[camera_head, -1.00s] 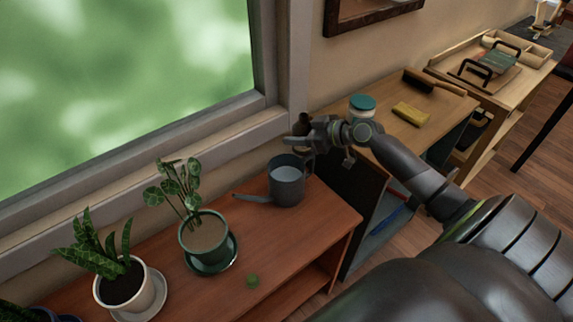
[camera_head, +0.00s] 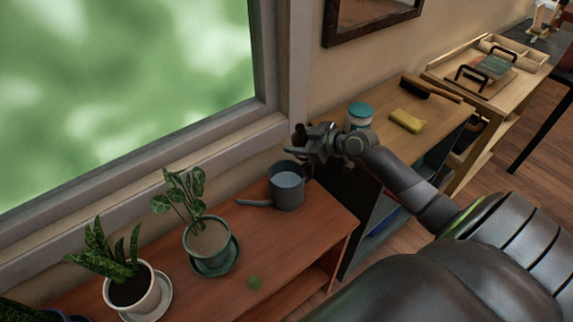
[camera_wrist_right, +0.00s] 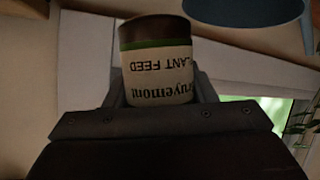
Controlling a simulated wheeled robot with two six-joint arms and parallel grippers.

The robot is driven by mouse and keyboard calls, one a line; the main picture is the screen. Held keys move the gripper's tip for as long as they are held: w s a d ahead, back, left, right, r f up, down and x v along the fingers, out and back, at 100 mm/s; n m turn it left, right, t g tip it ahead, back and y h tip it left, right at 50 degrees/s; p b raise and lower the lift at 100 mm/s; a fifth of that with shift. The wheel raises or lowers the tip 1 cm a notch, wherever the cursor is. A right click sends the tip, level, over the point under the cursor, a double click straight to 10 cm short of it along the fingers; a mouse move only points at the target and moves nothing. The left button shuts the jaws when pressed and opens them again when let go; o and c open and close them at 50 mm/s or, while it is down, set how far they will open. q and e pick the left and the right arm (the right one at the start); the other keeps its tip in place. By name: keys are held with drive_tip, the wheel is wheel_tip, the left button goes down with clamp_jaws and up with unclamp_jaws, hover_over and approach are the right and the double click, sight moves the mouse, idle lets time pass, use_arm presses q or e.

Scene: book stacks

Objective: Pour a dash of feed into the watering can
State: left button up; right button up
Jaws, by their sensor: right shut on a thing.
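The grey-blue watering can (camera_head: 288,192) stands on the wooden shelf below the window, open at the top, with its spout pointing left. My right gripper (camera_head: 303,146) is just above and behind the can's right rim. It is shut on the brown plant feed bottle (camera_head: 299,132), mostly hidden behind the fingers in the head view. In the right wrist view the bottle (camera_wrist_right: 157,75) sits between the fingers, its label upside down. A blue-grey rounded thing at the top, apparently the can (camera_wrist_right: 240,10), is apart from it. No pouring liquid is visible. My left gripper is not in view.
A potted plant in a green pot (camera_head: 208,245) and another in a white pot (camera_head: 133,290) stand left of the can. A teal-lidded jar (camera_head: 359,115) and yellow sponge (camera_head: 407,120) are on the right-hand cabinet.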

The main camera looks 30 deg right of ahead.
drive_tip(key=shift+s+a+r+n+h+p, duration=0.1)
drive_tip(key=shift+a+r+n+h+p, duration=0.75)
drive_tip(key=shift+p, duration=1.25)
drive_tip(key=shift+s+a+f+n+t+h+p, duration=0.15)
drive_tip(key=shift+f+n+t+h+p, duration=0.25)
drive_tip(key=shift+f+n, duration=0.35)
drive_tip(key=shift+f+n+h, duration=0.3)
drive_tip(key=shift+h, duration=0.05)
drive_tip(key=shift+f, duration=0.15)
drive_tip(key=shift+d+f+n+h, duration=0.4)
drive_tip(key=shift+n+h, duration=0.2)
drive_tip(key=shift+n, duration=0.1)
idle(0.7)
drive_tip(key=shift+w+d+r+n+t+h, duration=0.2)
drive_tip(key=shift+r+n+t+h, duration=0.15)
drive_tip(key=shift+r+n, duration=0.25)
idle(1.9)
drive_tip(key=shift+f+h+b, duration=0.15)
drive_tip(key=shift+h+b, duration=0.1)
drive_tip(key=shift+b, duration=0.2)
